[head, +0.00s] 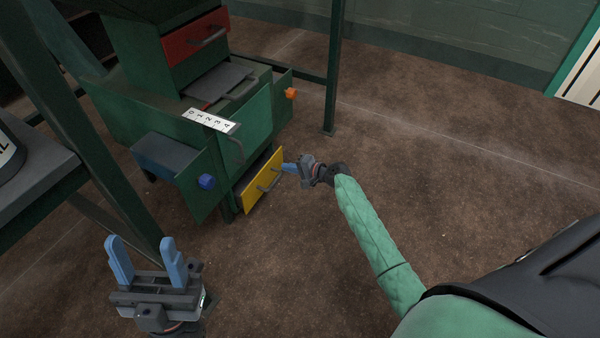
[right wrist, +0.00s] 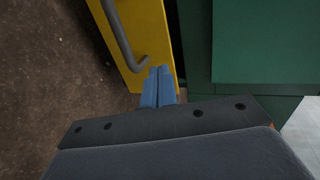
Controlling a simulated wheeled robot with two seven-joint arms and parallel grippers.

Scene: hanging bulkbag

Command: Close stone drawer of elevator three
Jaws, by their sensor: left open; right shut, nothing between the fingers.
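The green machine (head: 262,118) stands at the upper left with several drawers. Its low drawer has a yellow front (head: 256,190) with a grey bar handle (head: 268,183); the front looks a little out from the body. I cannot read which drawer is the stone one. My right gripper (head: 289,168) is shut and empty, its blue fingertips at the yellow front beside the handle. In the right wrist view the shut fingers (right wrist: 159,72) are against or just before the yellow front (right wrist: 150,35); contact is unclear. My left gripper (head: 140,244) is open and empty, low at the left.
A red drawer front (head: 195,40) is higher up. A blue knob (head: 206,182) and an orange knob (head: 291,93) stick out. Green frame posts (head: 334,70) stand near. The brown floor (head: 440,150) at right is clear.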

